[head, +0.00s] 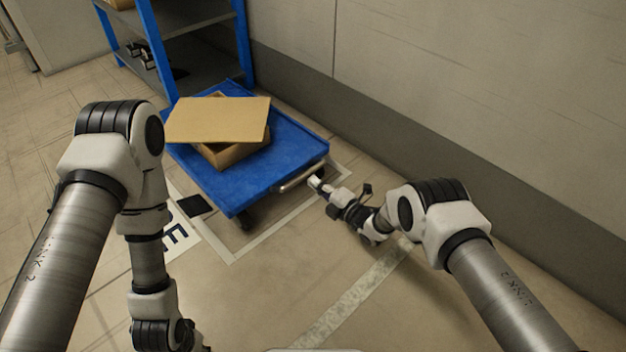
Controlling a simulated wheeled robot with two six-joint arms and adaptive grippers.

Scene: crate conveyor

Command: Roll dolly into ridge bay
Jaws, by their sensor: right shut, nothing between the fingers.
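The blue dolly (285,150) stands on the floor at the centre, by the wall. A white-outlined floor bay (262,241) shows around its near end. The dolly's near edge lies inside the front line; its far end meets the blue shelf, and the bay's far part is hidden. A metal handle (296,181) runs along the near edge. My right gripper (318,184) is shut and empty, its tips at the right end of the handle; I cannot tell whether they touch. My left arm hangs at the left, with its gripper out of the frame.
An open cardboard box (232,154) sits on the dolly with a flat cardboard sheet (218,119) on top. A blue shelf rack (160,55) stands behind. A wall (440,70) runs along the right. A floor sign with a letter E (178,238) lies left. The near floor is clear.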

